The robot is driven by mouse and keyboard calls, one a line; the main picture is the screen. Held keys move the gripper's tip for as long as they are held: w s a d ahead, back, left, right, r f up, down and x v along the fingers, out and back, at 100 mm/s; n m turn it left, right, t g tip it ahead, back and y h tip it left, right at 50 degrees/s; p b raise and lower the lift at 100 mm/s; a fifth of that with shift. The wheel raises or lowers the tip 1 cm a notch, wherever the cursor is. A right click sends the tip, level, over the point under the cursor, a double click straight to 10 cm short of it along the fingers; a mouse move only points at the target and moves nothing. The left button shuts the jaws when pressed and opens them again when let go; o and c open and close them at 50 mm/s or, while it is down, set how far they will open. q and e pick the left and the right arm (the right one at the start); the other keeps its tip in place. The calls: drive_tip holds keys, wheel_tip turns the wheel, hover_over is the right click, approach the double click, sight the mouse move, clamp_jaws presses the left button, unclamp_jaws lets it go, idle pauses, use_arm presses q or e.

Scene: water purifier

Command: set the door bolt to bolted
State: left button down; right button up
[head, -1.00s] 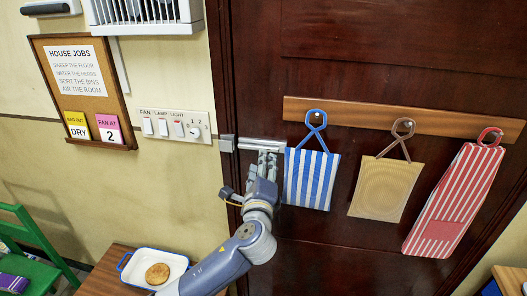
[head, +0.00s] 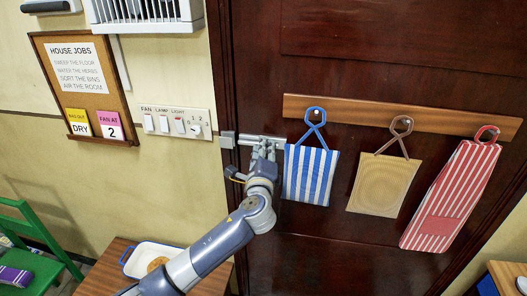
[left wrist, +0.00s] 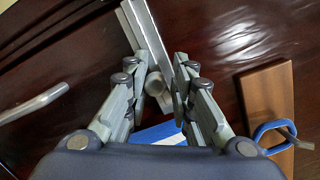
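The metal door bolt (head: 276,138) is mounted on the dark door's left edge. Its grey keeper (head: 228,140) is on the frame to the left. My left gripper (head: 264,147) is at the bolt and partly covers it, so the bar's position is hard to tell in the head view. In the left wrist view the bolt's rail (left wrist: 133,22) runs between my fingers. The round bolt knob (left wrist: 155,83) sits between the two fingers of my left gripper (left wrist: 161,72), which are apart on either side of it. My right gripper is not in view.
A blue-striped bag (head: 310,175) hangs close to the right of the gripper. A tan bag (head: 384,183) and a red-striped one (head: 450,197) hang further right. A switch panel (head: 177,123) is on the wall at left. A tray (head: 140,268) stands below on a wooden table.

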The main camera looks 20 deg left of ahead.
use_arm(q)
drive_tip(key=a, duration=0.2)
drive_tip(key=s+a+f, duration=0.1)
drive_tip(key=a, duration=0.1)
drive_tip(key=shift+a+p, duration=0.1)
drive_tip(key=shift+p, duration=0.2)
drive_tip(key=c, duration=1.5)
unclamp_jaws()
drive_tip(key=shift+a, duration=0.2)
drive_tip(key=shift+w+r, duration=0.1)
drive_tip(key=shift+d+r, duration=0.1)
drive_tip(key=shift+r, duration=0.05)
approach(249, 145)
drive_tip(key=v, duration=0.4)
drive_tip(key=shift+s+d, duration=0.2)
drive_tip(key=shift+s, duration=0.15)
